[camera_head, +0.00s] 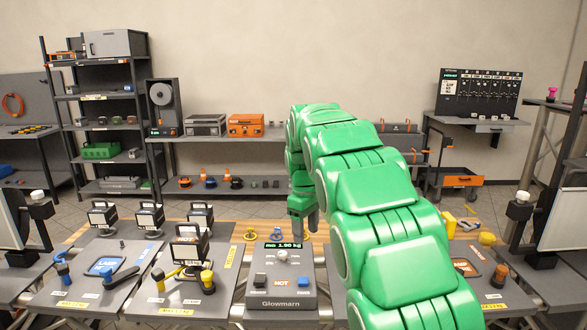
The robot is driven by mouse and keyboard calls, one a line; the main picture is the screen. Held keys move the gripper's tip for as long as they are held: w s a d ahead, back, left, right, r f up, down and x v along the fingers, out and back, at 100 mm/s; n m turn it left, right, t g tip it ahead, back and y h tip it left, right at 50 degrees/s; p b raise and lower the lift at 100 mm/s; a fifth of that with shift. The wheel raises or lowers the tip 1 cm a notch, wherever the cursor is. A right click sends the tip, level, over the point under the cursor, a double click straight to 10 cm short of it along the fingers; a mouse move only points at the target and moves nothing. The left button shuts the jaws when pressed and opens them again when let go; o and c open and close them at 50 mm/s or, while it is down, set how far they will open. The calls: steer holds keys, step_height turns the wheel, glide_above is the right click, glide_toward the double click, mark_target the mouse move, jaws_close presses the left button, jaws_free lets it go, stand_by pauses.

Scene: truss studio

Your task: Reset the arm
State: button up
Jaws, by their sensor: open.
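My green arm (375,195) rises from the lower right of the head view, bends near the top centre and reaches down at its far end. My gripper (305,228) points down above the workbench, just behind the grey Glowmarn device. Its jaws are small in this view and partly merged with the bench behind. I see nothing held in it. The grey Glowmarn device (282,292) stands at the front centre with a lit display and a red-lettered HOT label.
Another board (470,262) is partly behind my arm at right. Shelves (105,130) and a cart (455,182) stand behind. The air left of my arm is clear.

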steer(key=s+d+r+m, duration=0.2)
steer(key=s+d+m, duration=0.15)
steer(key=s, duration=0.75)
steer(key=s+d+r+m, duration=0.2)
steer(key=s+d, duration=0.3)
steer(key=s, duration=0.6)
steer(key=s+d+f+m, duration=0.1)
steer(key=s+f+m, duration=0.1)
steer(key=s, duration=1.1)
steer(key=s+d+f+m+g, duration=0.1)
steer(key=s+f, duration=0.4)
steer(key=s, duration=0.9)
steer(key=shift+d+m, duration=0.65)
steer(key=shift+m, duration=0.3)
